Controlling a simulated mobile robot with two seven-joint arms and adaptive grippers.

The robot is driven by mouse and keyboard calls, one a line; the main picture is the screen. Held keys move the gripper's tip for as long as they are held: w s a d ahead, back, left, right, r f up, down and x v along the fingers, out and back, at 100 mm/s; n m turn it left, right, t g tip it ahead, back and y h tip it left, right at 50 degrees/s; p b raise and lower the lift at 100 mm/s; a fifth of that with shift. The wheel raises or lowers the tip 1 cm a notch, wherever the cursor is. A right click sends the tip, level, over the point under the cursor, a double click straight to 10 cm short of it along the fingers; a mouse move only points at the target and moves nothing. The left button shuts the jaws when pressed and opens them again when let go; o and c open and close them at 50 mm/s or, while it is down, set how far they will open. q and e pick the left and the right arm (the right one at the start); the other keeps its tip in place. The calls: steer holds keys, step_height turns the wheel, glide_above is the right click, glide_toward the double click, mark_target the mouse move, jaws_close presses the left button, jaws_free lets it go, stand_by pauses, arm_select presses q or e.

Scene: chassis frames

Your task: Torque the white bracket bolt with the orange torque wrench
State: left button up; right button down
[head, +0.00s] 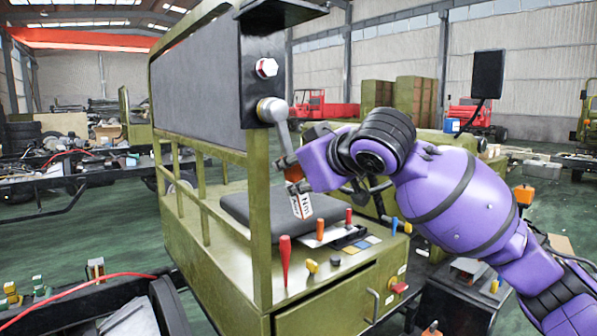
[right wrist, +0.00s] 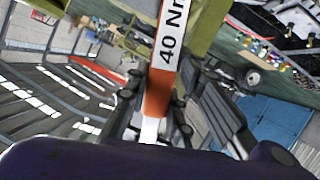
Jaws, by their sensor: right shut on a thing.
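In the right wrist view the wrench (right wrist: 158,95) passes between the fingers, with a white "40 Nm" label. My left gripper is not in view.
Below is the olive cab console (head: 335,290) with levers, including a red one (head: 285,258). A dark flat panel (head: 195,75) stands left of the post. Olive rails (head: 205,225) and a dark seat (head: 270,215) are close by.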

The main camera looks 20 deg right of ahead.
steer(key=shift+r, duration=0.15)
steer(key=shift+s+a+f+m+y, duration=0.15)
steer(key=shift+s+a+m+y, duration=0.1)
steer(key=shift+a+m, duration=0.35)
steer(key=shift+s+a+f+m+y, duration=0.1)
steer(key=shift+s+a+m+y, duration=0.2)
steer(key=shift+a, duration=0.5)
steer(key=shift+a+g, duration=0.1)
steer(key=shift+g, duration=0.2)
steer(key=shift+a, duration=0.15)
steer(key=shift+w+d+r+n+h, duration=0.1)
steer(key=shift+w+d+n+h, duration=0.15)
steer(key=shift+d, duration=0.4)
steer(key=shift+w+d+r+n+h, duration=0.15)
steer(key=shift+d+n, duration=0.2)
steer(key=shift+d, duration=0.25)
steer(key=shift+f, duration=0.1)
steer(key=shift+s, duration=0.15)
